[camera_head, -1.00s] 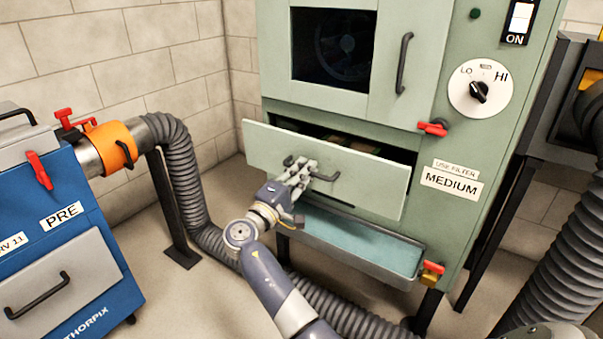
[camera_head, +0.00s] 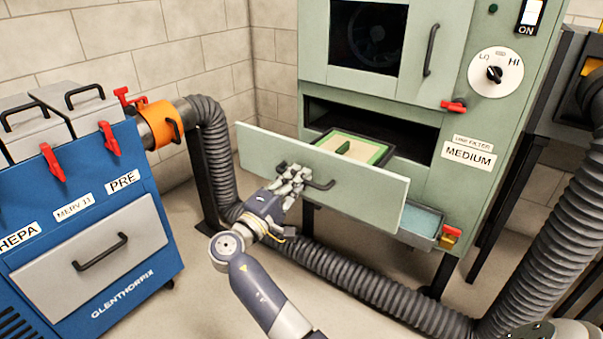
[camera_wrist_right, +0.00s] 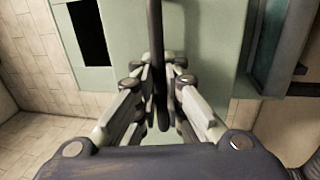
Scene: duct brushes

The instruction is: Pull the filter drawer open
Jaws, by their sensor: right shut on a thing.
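The filter drawer (camera_head: 360,190) is a pale green front on the green cabinet, standing well out from its opening. Behind its front a filter (camera_head: 352,148) with a green border and cream middle shows in the drawer. My right gripper (camera_head: 300,180) is shut on the black drawer handle (camera_head: 322,184) at the middle of the front. In the right wrist view the handle (camera_wrist_right: 157,60) runs upright between the two fingers (camera_wrist_right: 155,105). My left gripper is not in view.
A blue unit (camera_head: 85,200) with a grey drawer stands at the left. A grey corrugated hose (camera_head: 330,275) runs along the floor below the drawer. A small tray (camera_head: 420,222) sits under the drawer. The cabinet has a LO/HI dial (camera_head: 495,73).

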